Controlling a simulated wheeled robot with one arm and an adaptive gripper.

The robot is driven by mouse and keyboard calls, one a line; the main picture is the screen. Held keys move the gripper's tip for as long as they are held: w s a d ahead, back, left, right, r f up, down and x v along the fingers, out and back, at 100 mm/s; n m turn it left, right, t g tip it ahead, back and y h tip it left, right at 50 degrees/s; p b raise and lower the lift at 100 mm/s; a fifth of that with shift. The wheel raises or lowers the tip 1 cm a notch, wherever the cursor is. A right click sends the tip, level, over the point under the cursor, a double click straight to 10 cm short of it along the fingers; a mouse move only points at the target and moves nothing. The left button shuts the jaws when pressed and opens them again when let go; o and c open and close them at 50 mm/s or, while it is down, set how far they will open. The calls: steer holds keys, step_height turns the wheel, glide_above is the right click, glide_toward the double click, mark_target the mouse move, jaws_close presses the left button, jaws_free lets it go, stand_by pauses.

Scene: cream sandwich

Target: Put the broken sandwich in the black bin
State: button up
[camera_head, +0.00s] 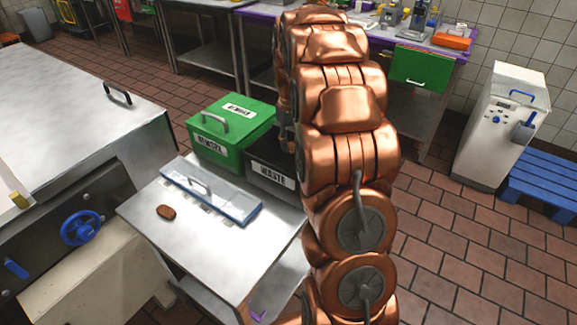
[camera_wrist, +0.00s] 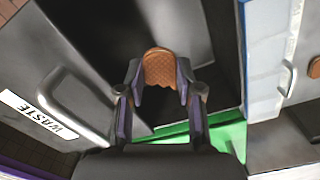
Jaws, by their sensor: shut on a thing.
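My gripper (camera_wrist: 158,82) is shut on the broken sandwich (camera_wrist: 160,66), a brown piece with a jagged edge, in the wrist view. In the head view my arm hides the gripper and the piece. The black bin (camera_head: 270,179), labelled WASTE, stands at the back right of the metal table, partly behind my arm. In the wrist view a dark grey panel (camera_wrist: 50,50) with a handle and a WASTE label lies to the left. A dark area that looks like the bin's open inside shows behind the held piece. I cannot tell the height above it.
A green bin (camera_head: 230,150) with a lid, labelled REWORK, stands left of the black bin. A blue-edged tray with a clear handled cover (camera_head: 222,196) lies in front. Another brown sandwich (camera_head: 166,212) lies on the metal table (camera_head: 215,258), whose front is mostly clear.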

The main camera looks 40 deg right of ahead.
mark_target(290, 171)
steer(key=shift+w+d+f, duration=0.1)
steer(key=shift+w+f, duration=0.05)
steer(key=shift+f, duration=0.5)
steer(key=shift+w+f, duration=0.1)
steer(key=shift+f, duration=0.5)
step_height(290, 171, down, 9)
steer(key=p, duration=0.3)
steer(key=shift+r, duration=0.1)
steer(key=shift+f, duration=0.5)
steer(key=shift+f, duration=0.1)
steer(key=shift+f, duration=0.15)
steer(key=o, duration=0.7)
steer(key=shift+o, duration=0.2)
steer(key=shift+r, duration=0.2)
